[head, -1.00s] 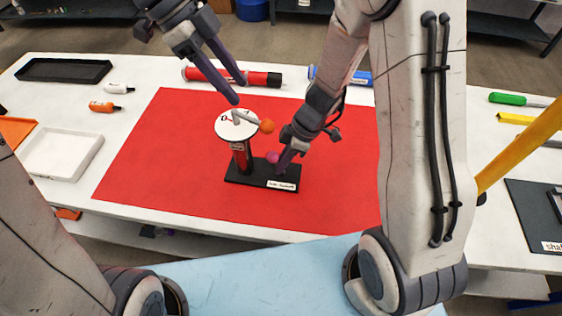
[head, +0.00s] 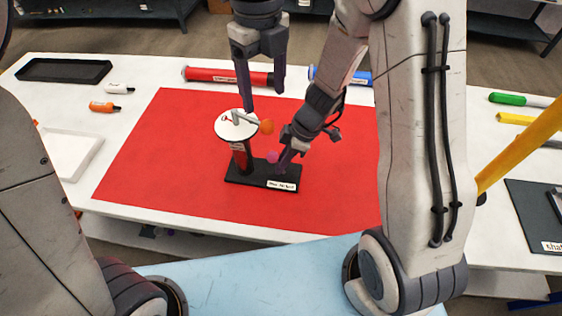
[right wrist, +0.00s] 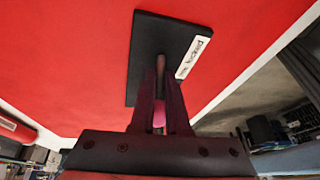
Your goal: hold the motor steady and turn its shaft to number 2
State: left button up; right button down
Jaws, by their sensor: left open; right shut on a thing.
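The motor (head: 241,158) is an upright red cylinder on a black base (head: 240,178), left of centre on the red mat. Its white dial (head: 227,132) bears a grey crank with an orange knob (head: 267,127) pointing right; the dial marks are too small to read. My left gripper (head: 264,100) is open, fingers pointing down, above and behind the knob, apart from it. My right gripper (head: 276,166) is shut on a thin post with a pink knob (head: 272,157) on the base.
The red mat (head: 150,150) is clear around the base. A red tube (head: 215,76) and a blue tube (head: 355,77) lie behind it. A black tray (head: 65,70), a white tray (head: 68,155) and small bottles (head: 104,106) lie left; green and yellow tools lie right.

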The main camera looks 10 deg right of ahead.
aim_at(267, 121)
pick_arm(q)
jog(key=shift+f, duration=5)
grip_shut()
